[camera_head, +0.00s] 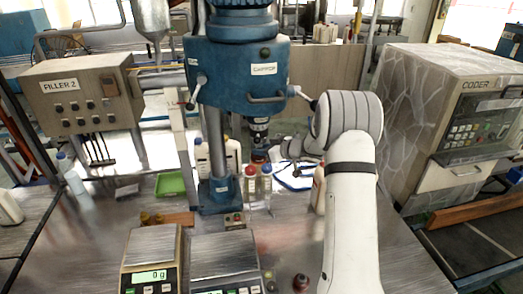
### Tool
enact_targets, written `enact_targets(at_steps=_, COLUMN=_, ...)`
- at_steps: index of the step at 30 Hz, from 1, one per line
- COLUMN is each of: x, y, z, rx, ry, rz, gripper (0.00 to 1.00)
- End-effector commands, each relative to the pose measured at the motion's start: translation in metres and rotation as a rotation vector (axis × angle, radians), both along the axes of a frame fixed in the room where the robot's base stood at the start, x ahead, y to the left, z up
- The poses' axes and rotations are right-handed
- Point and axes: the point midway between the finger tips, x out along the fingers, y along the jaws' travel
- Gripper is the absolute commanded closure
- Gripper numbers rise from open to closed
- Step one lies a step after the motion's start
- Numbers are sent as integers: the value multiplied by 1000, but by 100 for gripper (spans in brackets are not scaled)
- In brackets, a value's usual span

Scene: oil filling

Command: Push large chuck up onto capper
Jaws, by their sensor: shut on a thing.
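The blue capper (238,75) stands in the middle of the table on a column, with its dark spindle (259,128) pointing down. My gripper (276,152) is just below and to the right of the spindle, reached by my white arm from the right. It is shut on a small dark piece, which looks like the large chuck (260,156), right under the spindle. The piece is upright, as far as I can tell. Whether it touches the spindle end is too small to tell.
Several bottles, one with a red cap (250,185), stand behind and below my gripper. Two scales, one at the front left (150,250), sit on the table. A dark red round piece (300,282) lies at the front. The coder (450,120) stands at right.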

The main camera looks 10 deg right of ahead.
Motion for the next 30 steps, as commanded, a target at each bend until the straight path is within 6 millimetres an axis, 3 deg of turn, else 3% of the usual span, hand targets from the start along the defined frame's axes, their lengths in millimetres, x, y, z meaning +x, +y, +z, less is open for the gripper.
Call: enact_targets(at_steps=30, x=0, y=1, z=7, rx=1, ry=-1, rz=2, gripper=100)
